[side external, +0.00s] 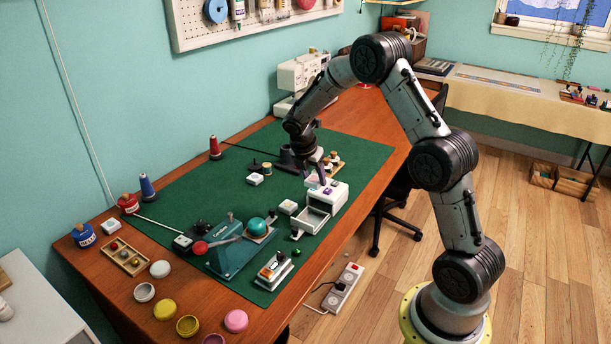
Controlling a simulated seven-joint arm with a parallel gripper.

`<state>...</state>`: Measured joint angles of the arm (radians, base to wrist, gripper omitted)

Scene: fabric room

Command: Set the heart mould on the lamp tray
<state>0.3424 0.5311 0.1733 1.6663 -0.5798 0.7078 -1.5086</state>
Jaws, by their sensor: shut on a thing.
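My gripper (318,175) points down just above the white lamp box (338,196), near its back left. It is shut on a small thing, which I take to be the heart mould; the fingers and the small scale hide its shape. Purple patches show around the fingertips and the box top, and I cannot tell which belong to the mould. The lamp tray (309,221) is pulled out at the front of the box, low over the green mat, and looks empty. My gripper is behind and above the tray, apart from it.
The green mat (215,195) covers much of the wooden desk. A teal press (235,250) with a red knob stands left of the tray. A small white block (288,207) lies close to the tray's left, and a small stand (274,271) stands in front.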

